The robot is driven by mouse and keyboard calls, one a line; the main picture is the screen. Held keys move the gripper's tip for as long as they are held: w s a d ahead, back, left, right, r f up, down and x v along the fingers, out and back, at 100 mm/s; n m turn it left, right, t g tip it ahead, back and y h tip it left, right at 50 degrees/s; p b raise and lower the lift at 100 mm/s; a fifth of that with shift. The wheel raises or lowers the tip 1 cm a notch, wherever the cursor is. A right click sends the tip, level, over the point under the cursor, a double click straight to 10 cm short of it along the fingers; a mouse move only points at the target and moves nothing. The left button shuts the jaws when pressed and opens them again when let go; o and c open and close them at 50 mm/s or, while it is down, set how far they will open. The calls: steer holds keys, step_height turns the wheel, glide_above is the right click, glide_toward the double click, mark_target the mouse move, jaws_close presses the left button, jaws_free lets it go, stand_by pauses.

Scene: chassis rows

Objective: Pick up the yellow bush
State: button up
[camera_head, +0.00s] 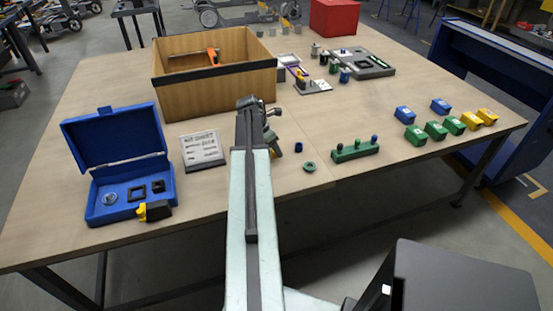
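I cannot make out a yellow bush for certain. A small blue ring-like bush (298,147) and a green one (310,167) sit on the table right of my arm. A tiny yellow patch shows on a small stand (312,85) near the back middle, too small to name. My gripper (250,103) is at the end of my arm, over the middle of the table in front of the wooden box. Its jaws are dark and seen from behind, so I cannot tell whether they are open or hold anything. My arm hides part of the table.
A wooden box (215,85) holds an orange-handled tool. An open blue case (128,200) and a sign (202,150) stand left. A green pegged rack (354,150) stands right of my arm. Several blue, green and yellow (472,121) blocks stand right. A red box (334,18) is behind.

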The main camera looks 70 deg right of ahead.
steer(key=shift+b+x, duration=0.5)
steer(key=shift+x, duration=0.75)
steer(key=shift+r, duration=0.15)
steer(key=shift+a, duration=0.1)
jaws_close()
steer(key=shift+r, duration=0.1)
step_height(320, 180, up, 4)
steer(key=p, duration=0.4)
steer(key=shift+a+p, duration=0.2)
steer(key=shift+p, duration=0.1)
steer(key=w+a, duration=0.1)
steer(key=a, duration=0.4)
steer(key=w+a, duration=0.1)
steer(key=a, duration=0.4)
steer(key=w+a, duration=0.1)
steer(key=a, duration=0.4)
steer(key=shift+w+a+r+p, duration=0.1)
steer(key=shift+w+r+p, duration=0.25)
steer(key=shift+w+r, duration=0.05)
